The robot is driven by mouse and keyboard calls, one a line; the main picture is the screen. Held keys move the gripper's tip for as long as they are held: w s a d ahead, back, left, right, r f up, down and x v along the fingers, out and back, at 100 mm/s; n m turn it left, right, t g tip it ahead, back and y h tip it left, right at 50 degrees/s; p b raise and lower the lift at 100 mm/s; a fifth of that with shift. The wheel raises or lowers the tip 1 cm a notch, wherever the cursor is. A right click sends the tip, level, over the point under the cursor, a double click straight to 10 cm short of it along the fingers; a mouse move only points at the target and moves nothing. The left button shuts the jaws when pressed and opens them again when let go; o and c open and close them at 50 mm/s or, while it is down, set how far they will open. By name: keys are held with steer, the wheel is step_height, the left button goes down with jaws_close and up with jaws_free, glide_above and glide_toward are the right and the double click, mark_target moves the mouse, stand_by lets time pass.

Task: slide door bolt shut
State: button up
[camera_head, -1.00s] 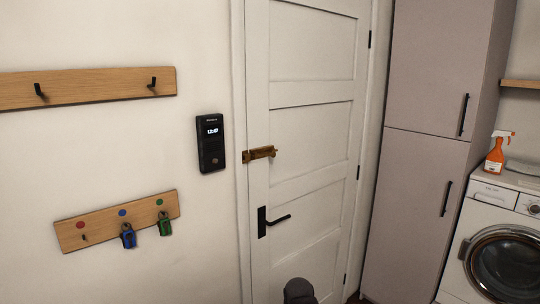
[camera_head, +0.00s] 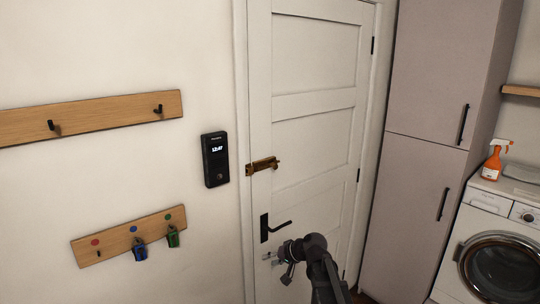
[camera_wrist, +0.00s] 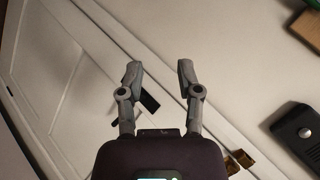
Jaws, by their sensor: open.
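The brass door bolt (camera_head: 262,164) sits on the left edge of the white door (camera_head: 312,150), next to the frame, above the black handle (camera_head: 275,228). I cannot tell from here whether its bar reaches into the frame. My gripper (camera_head: 268,259) is low in front of the door, below the handle and well below the bolt. In the wrist view my gripper (camera_wrist: 160,75) is open and empty, its two grey fingers apart.
A black wall panel (camera_head: 215,159) hangs left of the door. Two wooden racks are on the left wall; the lower key rack (camera_head: 120,238) holds a blue and a green padlock. A tall cabinet (camera_head: 430,150) and a washing machine (camera_head: 500,245) stand to the right.

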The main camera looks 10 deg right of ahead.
steer(key=w+d+r+m+t+y+p, duration=0.1)
steer(key=w+d+r+m+t+p, duration=0.15)
steer(key=w+r, duration=0.35)
steer(key=w+d+r+m+t+y+p, duration=0.1)
steer(key=w+d+r+t+p, duration=0.2)
steer(key=r, duration=0.5)
steer(key=m+t+h+p, duration=0.1)
steer(key=m+t+p, duration=0.3)
glide_toward(270, 164)
steer(key=v, duration=0.4)
steer(key=shift+w+f, duration=0.1)
steer(key=shift+w, duration=0.1)
steer(key=shift+w, duration=0.1)
steer(key=x, duration=1.3)
steer(key=shift+w+a, duration=0.15)
steer(key=shift+w, duration=0.15)
jaws_close()
